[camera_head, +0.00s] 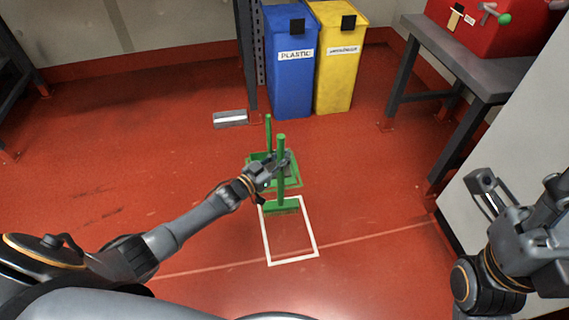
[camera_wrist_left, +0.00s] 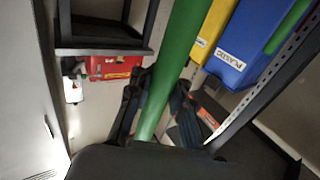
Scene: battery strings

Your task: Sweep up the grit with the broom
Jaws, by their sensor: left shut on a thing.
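The green broom stands upright, its handle (camera_head: 281,162) rising from a wide green head (camera_head: 281,206) at the far end of a white floor outline (camera_head: 266,235). My left gripper (camera_head: 279,168) is shut on the handle. In the left wrist view the handle (camera_wrist_left: 177,60) runs between both dark fingers (camera_wrist_left: 155,115). A green dustpan with an upright handle (camera_head: 268,132) stands just behind, partly hidden by the gripper. I cannot clearly make out the grit. My right gripper (camera_head: 521,182) is at the right, empty, its fingers apart.
A blue plastic bin (camera_head: 290,85) and a yellow bin (camera_head: 337,80) stand at the back. A grey block with a white stripe (camera_head: 230,118) lies on the floor. A grey table (camera_head: 465,60) carries a red box (camera_head: 490,30) at right. The red floor at left is clear.

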